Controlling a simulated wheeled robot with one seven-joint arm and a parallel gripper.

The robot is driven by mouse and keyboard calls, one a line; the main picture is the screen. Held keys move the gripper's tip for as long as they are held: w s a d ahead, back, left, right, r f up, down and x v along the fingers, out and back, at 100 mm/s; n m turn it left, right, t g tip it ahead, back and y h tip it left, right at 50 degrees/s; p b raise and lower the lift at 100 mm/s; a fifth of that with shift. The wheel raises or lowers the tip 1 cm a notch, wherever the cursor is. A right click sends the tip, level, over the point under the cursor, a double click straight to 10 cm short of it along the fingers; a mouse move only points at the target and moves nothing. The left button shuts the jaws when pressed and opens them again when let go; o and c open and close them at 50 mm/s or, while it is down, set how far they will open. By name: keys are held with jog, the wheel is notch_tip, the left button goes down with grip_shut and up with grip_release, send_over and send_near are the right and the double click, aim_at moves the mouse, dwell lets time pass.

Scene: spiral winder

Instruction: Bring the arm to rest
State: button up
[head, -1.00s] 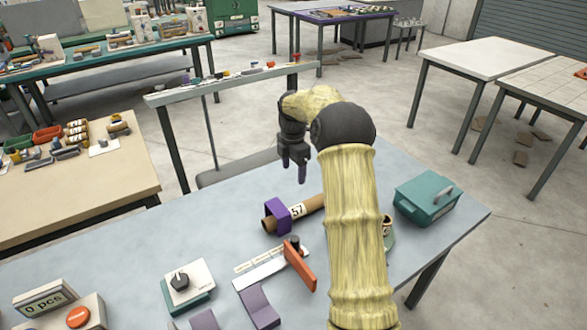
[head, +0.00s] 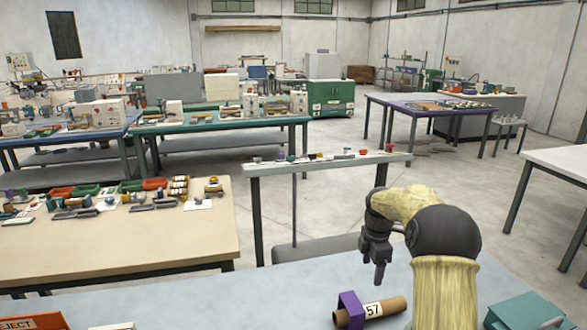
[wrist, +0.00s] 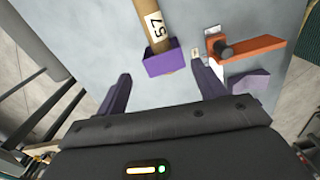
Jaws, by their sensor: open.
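My gripper (head: 379,272) hangs above the grey-blue table at the lower right of the head view, fingers pointing down. In the wrist view its two dark purple fingers (wrist: 160,90) stand wide apart with nothing between them.
An orange lever (wrist: 248,50) is right of the holder in the wrist view. A teal box (head: 522,312) is at the lower right. A narrow shelf (head: 325,163) with small items stands behind the arm. A beige table (head: 110,245) is at the left.

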jog(key=s+a+r+m+t, duration=0.1)
jog(key=s+a+m, duration=0.2)
jog(key=s+m, duration=0.3)
jog(key=s+a+r+m+p, duration=0.1)
jog(key=s+a+m, duration=0.3)
jog(key=s, duration=0.9)
jog(key=s+a+r+m+t+p, duration=0.1)
jog(key=s+a+m, duration=0.2)
jog(key=s+m, duration=0.5)
jog(key=shift+s+a+m+t, duration=0.3)
jog(key=shift+s+a+m, duration=0.1)
jog(key=shift+s, duration=0.5)
